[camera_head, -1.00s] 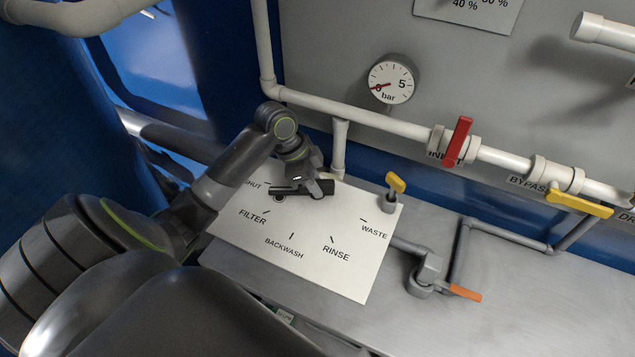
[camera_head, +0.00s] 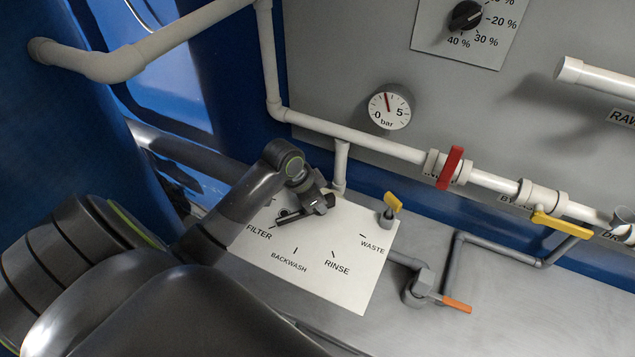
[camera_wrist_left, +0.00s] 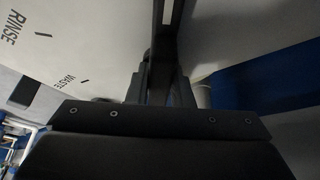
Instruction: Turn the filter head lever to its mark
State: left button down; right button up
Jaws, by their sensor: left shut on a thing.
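The black filter head lever (camera_head: 294,214) lies across the white marked plate (camera_head: 352,285). Its lower-left end points at the FILTER mark, close to the word FILTER. The plate also shows BACKWASH, RINSE and WASTE marks; my arm hides the SHUT label. My left gripper (camera_head: 322,204) is shut on the lever near its upper-right end. In the left wrist view the lever (camera_wrist_left: 174,22) runs up from between the dark fingers, with RINSE and WASTE on the plate (camera_wrist_left: 95,35) to the left. My right gripper is not in view.
A pressure gauge (camera_head: 389,111) reads roughly 2 bar. A white pipe with a red-handled valve (camera_head: 450,167) and a yellow-handled valve (camera_head: 562,226) runs behind. A small yellow tap (camera_head: 391,206) and an orange-handled valve (camera_head: 457,305) stand to the right.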

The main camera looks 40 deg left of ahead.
aim_at(295, 215)
pick_arm(q)
jog(key=c, duration=1.3)
grip_release()
jog(key=shift+v, duration=8.7)
jog(key=shift+s+f, duration=0.1)
jog(key=shift+s, duration=0.05)
